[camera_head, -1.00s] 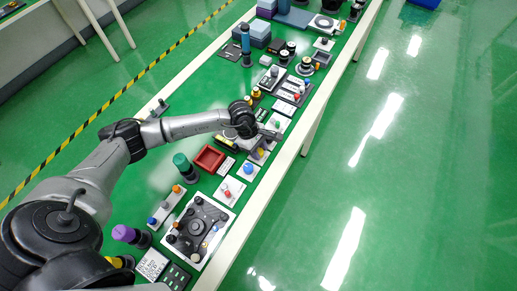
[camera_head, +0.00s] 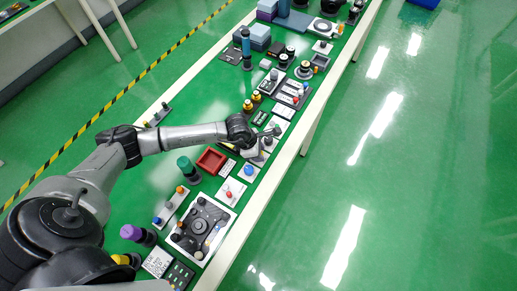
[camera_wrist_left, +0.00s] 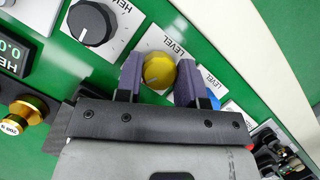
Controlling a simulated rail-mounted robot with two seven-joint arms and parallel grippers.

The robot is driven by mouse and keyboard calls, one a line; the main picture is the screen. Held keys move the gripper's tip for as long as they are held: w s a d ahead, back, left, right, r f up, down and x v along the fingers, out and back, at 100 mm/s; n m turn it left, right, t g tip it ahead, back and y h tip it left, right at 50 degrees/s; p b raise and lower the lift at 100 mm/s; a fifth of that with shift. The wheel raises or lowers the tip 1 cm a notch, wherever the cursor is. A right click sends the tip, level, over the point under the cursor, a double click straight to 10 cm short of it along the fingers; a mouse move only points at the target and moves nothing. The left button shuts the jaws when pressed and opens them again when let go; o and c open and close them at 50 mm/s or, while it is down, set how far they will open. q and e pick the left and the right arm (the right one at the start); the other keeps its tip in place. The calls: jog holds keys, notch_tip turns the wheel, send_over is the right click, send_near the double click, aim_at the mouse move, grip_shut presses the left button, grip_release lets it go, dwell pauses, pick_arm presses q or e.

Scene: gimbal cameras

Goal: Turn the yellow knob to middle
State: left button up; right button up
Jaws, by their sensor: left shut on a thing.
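The yellow knob (camera_wrist_left: 159,70) is round and sits on a white plate marked LEVEL in the left wrist view. A thin pointer line shows on its top; its exact setting is hard to read. My left gripper (camera_wrist_left: 159,78) has one purple-grey finger pad on each side of the knob and is shut on it. In the head view the left gripper (camera_head: 256,154) is low over the table's panels and hides the yellow knob. My right gripper is in neither view.
A black knob (camera_wrist_left: 91,23) on a white plate is left of the gripper in the wrist view. A blue knob (camera_wrist_left: 213,98) lies close beside the right finger. A red tray (camera_head: 211,160) and a green-topped post (camera_head: 187,167) stand near the arm.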

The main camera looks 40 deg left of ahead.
pick_arm(q)
jog(key=n+t+y+p, duration=0.1)
jog(key=n+p, duration=0.1)
jog(key=n, duration=0.2)
jog(key=shift+d+r+p, duration=0.1)
jog(key=shift+r+p, duration=0.05)
jog(key=shift+p, duration=0.2)
jog(key=shift+n, duration=0.5)
jog(key=shift+y+p, duration=0.3)
jog(key=o, duration=0.9)
jog(key=p+v, duration=0.1)
jog(key=v, duration=1.2)
jog(key=shift+s+r, duration=0.2)
jog(key=shift+s, duration=0.1)
